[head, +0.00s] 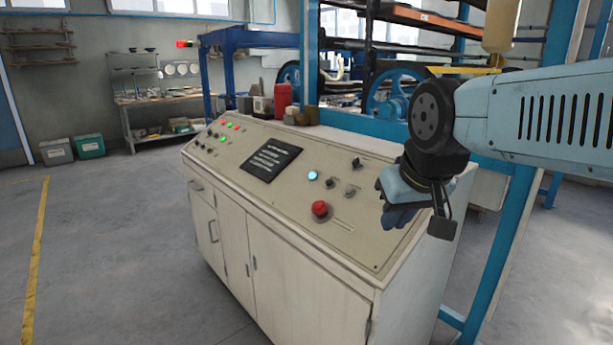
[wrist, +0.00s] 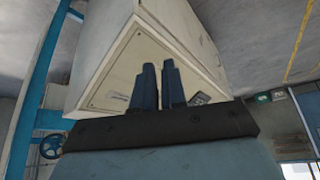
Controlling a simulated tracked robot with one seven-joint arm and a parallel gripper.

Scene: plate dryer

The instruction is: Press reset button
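The control panel (head: 250,190) is the sloped top of a cream cabinet. A round blue lit button (head: 312,175) sits on its right half, and a red mushroom button (head: 320,208) is nearer the front edge. I cannot read which one is marked reset. My gripper (head: 392,222) hangs over the panel's right end, to the right of both buttons and apart from them. In the wrist view, the fingers of my gripper (wrist: 158,66) are close together with a narrow gap and nothing between them. The panel corner (wrist: 130,68) shows behind them; the buttons are not clear there.
Two dark knobs (head: 356,163) sit near the blue button, with a black sign (head: 271,164) to the left. A red container (head: 283,98) stands behind the panel. A blue frame post (head: 310,50) rises behind it. Floor in front is clear.

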